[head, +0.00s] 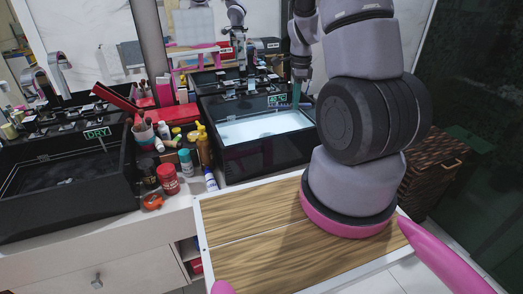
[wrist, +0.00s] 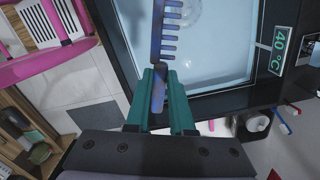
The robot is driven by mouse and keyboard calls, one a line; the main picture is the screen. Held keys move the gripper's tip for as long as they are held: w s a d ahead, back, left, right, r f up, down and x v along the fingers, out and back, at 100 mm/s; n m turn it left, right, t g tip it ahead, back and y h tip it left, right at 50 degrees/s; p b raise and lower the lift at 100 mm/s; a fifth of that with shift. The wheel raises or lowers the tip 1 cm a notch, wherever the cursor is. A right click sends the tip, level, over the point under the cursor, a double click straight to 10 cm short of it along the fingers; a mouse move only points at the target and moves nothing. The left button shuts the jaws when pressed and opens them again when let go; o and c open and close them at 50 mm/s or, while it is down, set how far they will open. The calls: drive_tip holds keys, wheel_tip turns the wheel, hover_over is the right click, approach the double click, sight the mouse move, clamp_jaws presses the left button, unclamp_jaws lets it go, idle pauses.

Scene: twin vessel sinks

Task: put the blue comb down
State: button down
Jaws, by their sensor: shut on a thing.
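The blue comb (wrist: 157,40) shows in the wrist view, with its teeth pointing right. My gripper (wrist: 160,98) has teal fingers and is shut on the comb's handle. The comb extends from the fingertips across the white basin of the right-hand sink (wrist: 220,50); its height above the basin is hard to judge. In the head view my gripper (head: 296,92) is small, at the back right of that black-walled sink (head: 262,160), beside its 40 °C display. I cannot make out the comb in the head view.
Bottles and jars crowd the counter between the two sinks, including a red jar (head: 167,178) and a yellow bottle (head: 203,145). The left sink (head: 65,190) is dark inside. A red box (head: 172,113) stands behind them. A wicker basket (head: 432,165) is at the right.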

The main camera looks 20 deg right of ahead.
drive_tip(key=shift+m, duration=0.3)
drive_tip(key=shift+a+f, duration=0.2)
drive_tip(key=shift+f, duration=1.45)
drive_tip(key=shift+a+f, duration=0.15)
drive_tip(key=shift+f, duration=1.5)
drive_tip(key=shift+a+f, duration=0.2)
drive_tip(key=shift+f, duration=1.45)
drive_tip(key=shift+f, duration=0.15)
drive_tip(key=shift+f, duration=0.45)
drive_tip(key=c, duration=0.8)
unclamp_jaws()
